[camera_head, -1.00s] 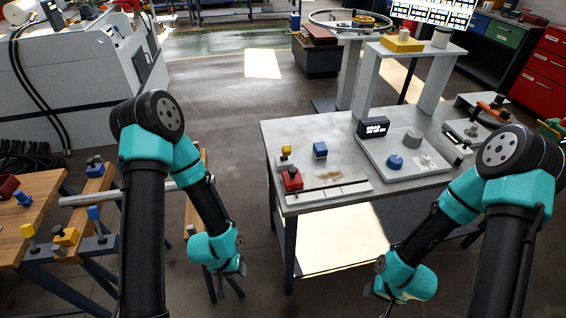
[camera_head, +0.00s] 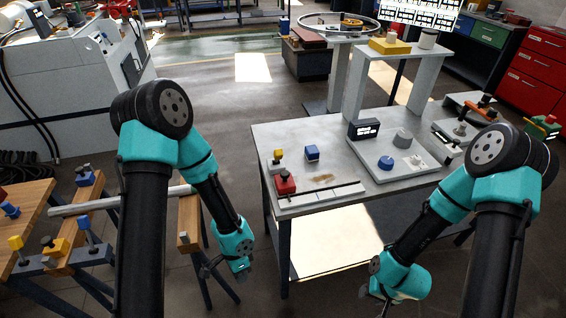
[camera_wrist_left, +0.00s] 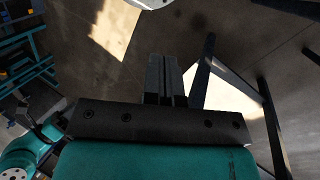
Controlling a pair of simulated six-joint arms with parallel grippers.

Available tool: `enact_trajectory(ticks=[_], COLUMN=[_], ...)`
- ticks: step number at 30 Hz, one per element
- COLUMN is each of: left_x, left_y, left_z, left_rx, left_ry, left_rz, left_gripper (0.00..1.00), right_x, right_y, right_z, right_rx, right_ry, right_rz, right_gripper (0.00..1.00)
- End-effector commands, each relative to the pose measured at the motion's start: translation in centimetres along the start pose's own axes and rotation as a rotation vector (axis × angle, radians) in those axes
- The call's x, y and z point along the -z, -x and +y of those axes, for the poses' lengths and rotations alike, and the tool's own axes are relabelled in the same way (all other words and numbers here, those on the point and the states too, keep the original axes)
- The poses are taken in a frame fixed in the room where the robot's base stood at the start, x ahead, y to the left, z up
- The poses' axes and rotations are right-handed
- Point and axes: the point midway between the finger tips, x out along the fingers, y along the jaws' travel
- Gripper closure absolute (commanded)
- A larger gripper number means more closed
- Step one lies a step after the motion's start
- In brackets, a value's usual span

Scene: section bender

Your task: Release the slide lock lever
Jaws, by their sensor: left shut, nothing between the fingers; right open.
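My left gripper (camera_head: 210,268) hangs low between the wooden trestle and the grey steel table (camera_head: 345,185). In the left wrist view its fingers (camera_wrist_left: 165,80) are together with nothing between them, over the floor. My right gripper (camera_head: 378,292) hangs low in front of the table's near edge, clear of everything; it is small and partly hidden by its wrist. I cannot tell for certain which part is the slide lock lever. A red block (camera_head: 285,182) with a dark knob sits at the table's front left, at the end of a flat plate with a dark rod. Neither gripper touches these.
A blue knob (camera_head: 312,152), a black display box (camera_head: 363,129) and a plate with a blue button (camera_head: 386,162) and grey knob are on the table. A pipe (camera_head: 122,202) lies across wooden trestles at left. Floor between is free.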

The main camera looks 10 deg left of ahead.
Motion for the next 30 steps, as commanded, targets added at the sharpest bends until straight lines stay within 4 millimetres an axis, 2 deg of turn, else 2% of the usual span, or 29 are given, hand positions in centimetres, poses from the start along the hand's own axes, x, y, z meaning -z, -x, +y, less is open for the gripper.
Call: enact_trajectory(ticks=[8,14,22,30], left_x=[0.8,2.5,6.8,12.3], left_y=[3.1,6.5,12.3,18.8], left_z=[-1.0,-2.4,-3.7,-2.6], left_rx=[0.146,0.308,0.6,0.946], left_ry=[-0.426,-0.698,-1.008,-1.223], left_rz=[-0.27,-0.47,-0.732,-0.953], left_gripper=[1.0,1.0,1.0,1.0], right_x=[0.0,0.0,0.0,0.0], right_y=[0.0,0.0,0.0,0.0], right_z=[0.0,0.0,0.0,0.0], right_rx=[0.0,0.0,0.0,0.0], right_ry=[0.0,0.0,0.0,0.0], right_rz=[0.0,0.0,0.0,0.0], right_gripper=[0.57,0.57,0.57,0.57])
